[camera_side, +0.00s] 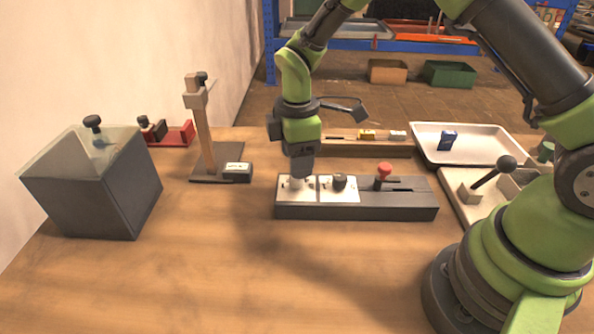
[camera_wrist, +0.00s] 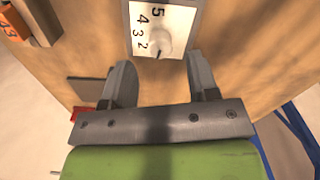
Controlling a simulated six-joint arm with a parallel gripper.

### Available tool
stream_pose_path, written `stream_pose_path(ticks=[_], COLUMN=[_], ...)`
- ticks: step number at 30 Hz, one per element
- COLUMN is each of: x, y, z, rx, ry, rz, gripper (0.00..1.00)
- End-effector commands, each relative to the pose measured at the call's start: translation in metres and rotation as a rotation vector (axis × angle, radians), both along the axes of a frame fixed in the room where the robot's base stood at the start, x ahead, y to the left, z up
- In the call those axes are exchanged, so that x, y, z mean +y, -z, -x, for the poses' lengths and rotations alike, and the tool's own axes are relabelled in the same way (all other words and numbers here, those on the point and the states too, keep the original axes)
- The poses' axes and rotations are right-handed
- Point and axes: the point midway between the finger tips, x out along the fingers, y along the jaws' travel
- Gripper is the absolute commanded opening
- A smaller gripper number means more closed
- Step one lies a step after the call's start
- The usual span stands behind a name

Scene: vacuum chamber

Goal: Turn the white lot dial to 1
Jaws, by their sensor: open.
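The white lot dial (camera_wrist: 166,42) is a round white knob on a white plate (camera_wrist: 177,15) with the numerals 5, 4, 3 and 2 readable along one side. A short dark mark shows at the knob's lower edge, past the 2; I cannot tell whether it is the pointer or a numeral. My gripper (camera_wrist: 160,68) is open and empty, with its fingertips on either side of and just short of the knob in the wrist view. In the side view, my gripper (camera_side: 302,172) points down over the left plate of the grey panel (camera_side: 350,211) and mostly hides the dial.
A dark knob (camera_side: 339,182) on a second white plate sits right beside the dial, then a red-topped slider (camera_side: 383,170). A white tray (camera_side: 475,158) lies right. The table's front is clear.

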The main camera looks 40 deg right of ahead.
Motion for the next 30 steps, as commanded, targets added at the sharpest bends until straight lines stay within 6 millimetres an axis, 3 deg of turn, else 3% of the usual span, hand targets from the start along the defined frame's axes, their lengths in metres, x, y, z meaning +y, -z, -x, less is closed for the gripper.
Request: stream_pose_path(ticks=[3,9,23,26,30], x=[0.0,0.0,-0.001,-0.003,-0.009], y=[-0.025,-0.049,-0.059,-0.079,-0.127], z=[-0.001,0.0,0.001,0.006,0.028], rx=[-0.006,-0.002,-0.009,-0.042,-0.125], ry=[-0.001,-0.001,0.017,0.089,0.297], rz=[0.0,0.0,-0.003,-0.019,-0.071], gripper=[0.54,0.54,0.54,0.54,0.54])
